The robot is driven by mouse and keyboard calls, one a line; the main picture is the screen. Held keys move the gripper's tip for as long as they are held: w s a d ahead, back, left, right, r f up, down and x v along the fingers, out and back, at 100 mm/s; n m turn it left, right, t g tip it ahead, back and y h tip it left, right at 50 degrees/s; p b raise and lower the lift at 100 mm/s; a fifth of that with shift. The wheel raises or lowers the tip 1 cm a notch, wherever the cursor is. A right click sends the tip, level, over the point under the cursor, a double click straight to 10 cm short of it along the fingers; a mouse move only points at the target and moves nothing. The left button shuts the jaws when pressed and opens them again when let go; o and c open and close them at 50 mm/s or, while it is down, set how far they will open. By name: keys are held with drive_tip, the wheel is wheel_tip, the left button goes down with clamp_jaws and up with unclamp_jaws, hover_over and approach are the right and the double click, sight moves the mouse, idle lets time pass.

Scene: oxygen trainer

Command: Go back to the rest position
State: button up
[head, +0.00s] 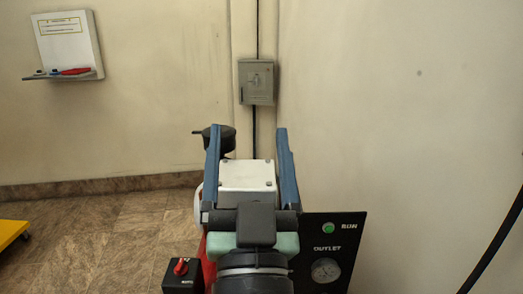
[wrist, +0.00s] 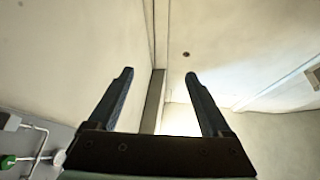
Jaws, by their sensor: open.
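My gripper (head: 247,140) stands up in the middle of the head view, its two blue-grey fingers spread wide with nothing between them. In the wrist view my gripper (wrist: 159,76) is also open and empty, with bare wall and a ceiling corner beyond the fingers. Below and behind it in the head view is a black panel (head: 345,237) with a green RUN lamp, the word OUTLET and a round gauge (head: 325,270). My arm hides part of this equipment.
A grey box (head: 257,82) is on the wall behind my gripper. A white board (head: 68,40) with a small shelf hangs at upper left. A box with a red knob (head: 181,267) sits left of my arm. A yellow object (head: 11,233) is at far left.

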drive_tip(key=s+d+r+t+h, duration=0.1)
drive_tip(key=s+r+t, duration=0.1)
drive_tip(key=s+r, duration=0.45)
drive_tip(key=s+r+t, duration=0.1)
drive_tip(key=s+r, duration=0.2)
drive_tip(key=r, duration=0.7)
wheel_tip(320, 180, up, 35)
drive_tip(key=p, duration=3.5)
drive_tip(key=shift+w+d+n+p, duration=0.15)
drive_tip(key=shift+w+n+p, duration=0.1)
drive_tip(key=shift+n+p, duration=0.15)
